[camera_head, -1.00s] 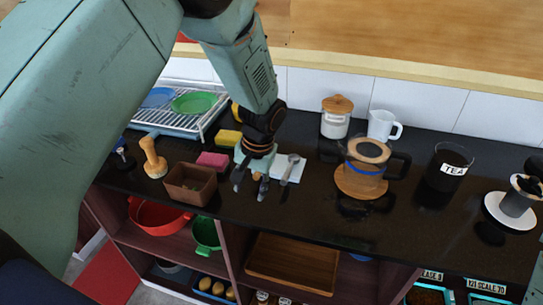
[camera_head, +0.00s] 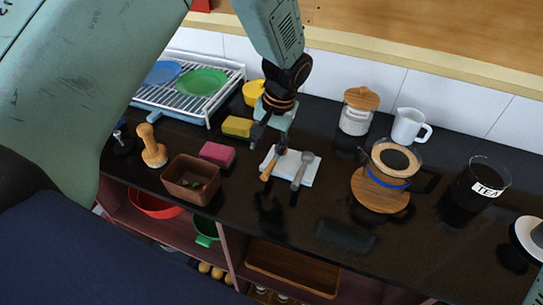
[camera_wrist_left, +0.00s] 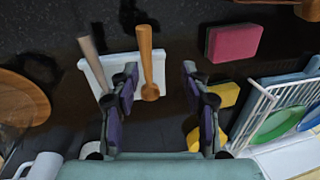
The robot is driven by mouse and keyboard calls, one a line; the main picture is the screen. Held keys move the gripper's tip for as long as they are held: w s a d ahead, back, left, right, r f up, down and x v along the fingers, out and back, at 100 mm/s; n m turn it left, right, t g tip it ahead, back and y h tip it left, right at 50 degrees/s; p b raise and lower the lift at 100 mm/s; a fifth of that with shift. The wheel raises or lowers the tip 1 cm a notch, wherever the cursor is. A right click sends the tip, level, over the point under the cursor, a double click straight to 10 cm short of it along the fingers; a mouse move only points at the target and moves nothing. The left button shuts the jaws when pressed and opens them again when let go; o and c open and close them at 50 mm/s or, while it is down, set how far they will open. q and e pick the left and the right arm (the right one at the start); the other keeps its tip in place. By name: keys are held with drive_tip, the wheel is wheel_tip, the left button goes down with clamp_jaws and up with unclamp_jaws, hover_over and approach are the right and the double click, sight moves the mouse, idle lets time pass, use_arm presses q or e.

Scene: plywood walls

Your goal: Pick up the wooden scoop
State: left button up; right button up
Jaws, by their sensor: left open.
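The wooden scoop (camera_head: 268,166) lies on a white rectangular rest (camera_head: 311,170) on the black counter, beside a grey metal spoon-like utensil (camera_head: 301,171). My left gripper (camera_head: 268,141) is open and empty, above the counter at the rear left of the rest. In the left wrist view the scoop (camera_wrist_left: 146,60) shows its long handle and small rounded end, which lies between my open fingers (camera_wrist_left: 159,82), nearer the left one. I see no contact between the fingers and the scoop. My right gripper is out of view.
A pink sponge (camera_head: 217,154), a brown box (camera_head: 190,183) and a wooden brush (camera_head: 152,147) stand to the left. A dish rack (camera_head: 193,92) is behind. A coffee maker (camera_head: 380,190) stands at right. The counter in front of the rest is clear.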

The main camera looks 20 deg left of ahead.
sight(267, 168)
use_arm(q)
drive_tip(key=f, duration=0.4)
drive_tip(key=f+p, duration=0.1)
drive_tip(key=f, duration=0.1)
drive_tip(key=shift+s+f, duration=0.1)
drive_tip(key=shift+s, duration=0.3)
drive_tip(key=shift+f, duration=0.35)
drive_tip(key=shift+d+f, duration=0.15)
drive_tip(key=shift+d, duration=0.8)
drive_tip(key=shift+w+a+f, duration=0.1)
drive_tip(key=shift+a+f, duration=0.05)
drive_tip(key=shift+a, duration=0.6)
drive_tip(key=c, duration=0.3)
drive_tip(key=shift+a, duration=0.15)
drive_tip(key=shift+c, duration=0.9)
drive_tip(key=shift+d+r, duration=0.25)
drive_tip(key=shift+d, duration=0.5)
clamp_jaws()
drive_tip(key=shift+a+f, duration=0.1)
drive_tip(key=shift+a, duration=0.5)
drive_tip(key=shift+r, duration=0.35)
drive_tip(key=r, duration=0.8)
drive_tip(key=shift+d+r+b, duration=0.2)
drive_tip(key=shift+r+b, duration=0.05)
drive_tip(key=shift+b, duration=0.1)
drive_tip(key=shift+r, duration=0.35)
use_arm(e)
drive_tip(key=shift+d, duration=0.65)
